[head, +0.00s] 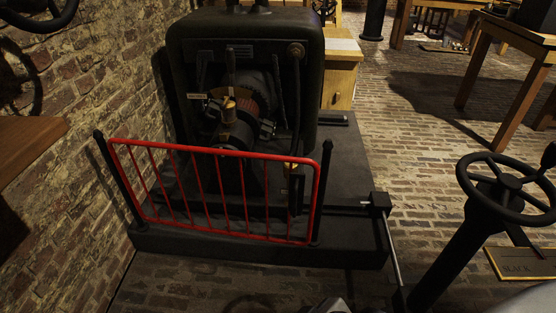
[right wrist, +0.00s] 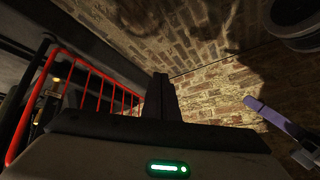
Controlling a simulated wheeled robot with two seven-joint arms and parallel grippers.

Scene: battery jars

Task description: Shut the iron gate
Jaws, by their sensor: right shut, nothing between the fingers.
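The red iron gate (head: 215,190) stands upright across the front of the dark machine in the head view. It spans between a black left post (head: 118,180) and a black right post (head: 321,195). Its right end lies close beside the right post; I cannot tell whether it touches or is latched. Red bars of the gate also show at the left of the right wrist view (right wrist: 82,80). My right gripper (right wrist: 162,80) is shut and empty, apart from the bars in that picture. My left gripper is not identifiable.
The dark machine (head: 245,70) stands on a black plinth (head: 260,254) behind the gate. A brick wall (head: 95,70) borders the left. A black handwheel (head: 505,190) on a slanted column stands at the right. Brick floor (head: 430,135) lies open between the machine and wooden tables.

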